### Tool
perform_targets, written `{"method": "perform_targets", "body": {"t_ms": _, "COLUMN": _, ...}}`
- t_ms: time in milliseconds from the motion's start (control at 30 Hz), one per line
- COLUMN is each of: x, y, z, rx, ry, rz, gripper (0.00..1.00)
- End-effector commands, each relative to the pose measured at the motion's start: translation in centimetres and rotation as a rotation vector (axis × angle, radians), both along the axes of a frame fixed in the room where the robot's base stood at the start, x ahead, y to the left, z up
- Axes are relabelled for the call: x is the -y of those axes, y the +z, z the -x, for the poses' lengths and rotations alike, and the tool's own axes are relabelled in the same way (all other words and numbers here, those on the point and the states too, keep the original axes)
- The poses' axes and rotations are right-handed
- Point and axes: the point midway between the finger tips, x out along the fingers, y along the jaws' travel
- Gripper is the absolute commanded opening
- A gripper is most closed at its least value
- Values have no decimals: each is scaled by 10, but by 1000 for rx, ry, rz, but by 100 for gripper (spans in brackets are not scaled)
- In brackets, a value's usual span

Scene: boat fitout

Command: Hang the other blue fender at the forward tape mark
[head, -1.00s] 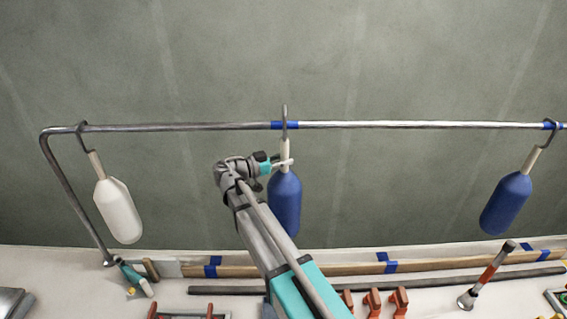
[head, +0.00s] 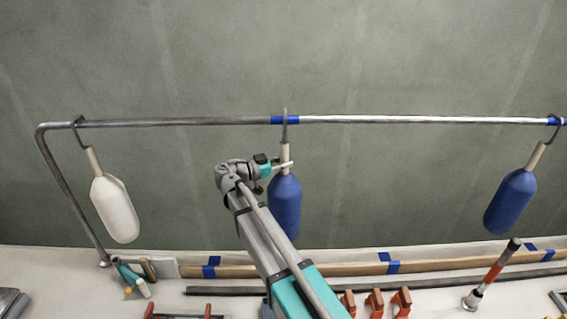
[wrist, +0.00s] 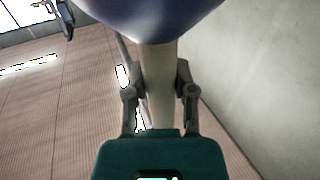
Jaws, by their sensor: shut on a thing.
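A blue fender (head: 285,205) hangs upright in the middle of the head view. My gripper (head: 288,163) is shut on its pale neck, just above the blue body. The neck (wrist: 158,85) also shows between the fingers in the wrist view, with the blue body at the top edge. The fender's hook (head: 285,113) is at a blue tape mark (head: 277,120) on the metal rail (head: 200,123), its top slightly above the rail. I cannot tell whether the hook rests on the rail. Another blue fender (head: 510,202) hangs tilted at a tape mark by the right edge.
A white fender (head: 115,208) hangs from the rail's left end. Below lie a wooden strip (head: 330,269) with blue tape, a dark bar (head: 230,290), orange clamps (head: 375,303) and a red-banded tool (head: 491,275). The rail between the fenders is clear.

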Motion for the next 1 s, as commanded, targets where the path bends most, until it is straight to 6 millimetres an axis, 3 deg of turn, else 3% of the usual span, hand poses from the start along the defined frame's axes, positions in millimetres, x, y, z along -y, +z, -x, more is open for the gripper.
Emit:
{"method": "perform_targets", "body": {"t_ms": 267, "x": 0, "y": 0, "z": 0, "rx": 1, "ry": 0, "rz": 2, "gripper": 0}}
{"method": "perform_targets", "body": {"t_ms": 300, "x": 0, "y": 0, "z": 0, "rx": 1, "ry": 0, "rz": 2, "gripper": 36}}
{"method": "perform_targets", "body": {"t_ms": 500, "x": 0, "y": 0, "z": 0, "rx": 0, "ry": 0, "rz": 1, "gripper": 73}}
{"method": "perform_targets", "body": {"t_ms": 1000, "x": -3, "y": 0, "z": 1, "rx": 0, "ry": 1, "rz": -1, "gripper": 74}}
